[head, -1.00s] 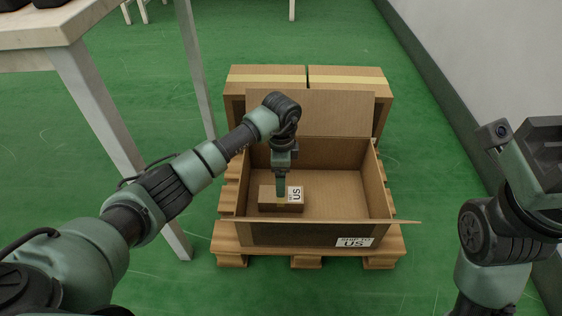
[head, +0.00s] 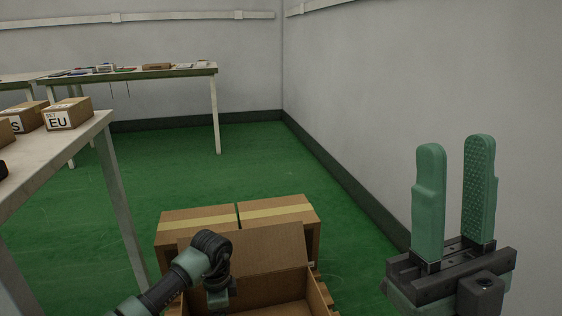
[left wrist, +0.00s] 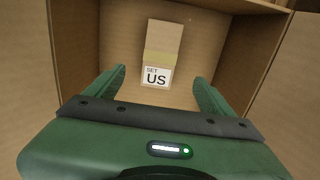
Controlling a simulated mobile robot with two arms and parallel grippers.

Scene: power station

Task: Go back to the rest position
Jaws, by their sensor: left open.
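My right gripper (head: 455,200) is raised at the right of the head view. Its two green fingers point up, apart, with nothing between them. My left arm reaches down at the bottom of the head view to the open cardboard box (head: 270,285), and its fingertips are out of that frame. In the left wrist view my left gripper (left wrist: 160,85) is open over the inside of the box. A small brown carton labelled "SET US" (left wrist: 162,50) lies on the box floor beyond the fingers, apart from them.
Two closed cartons (head: 275,212) stand behind the open box. A table (head: 60,155) at the left holds small cartons, one labelled EU (head: 68,113). Another table (head: 215,72) stands at the back. A grey wall (head: 400,90) runs along the right. Green floor (head: 190,165) is clear between.

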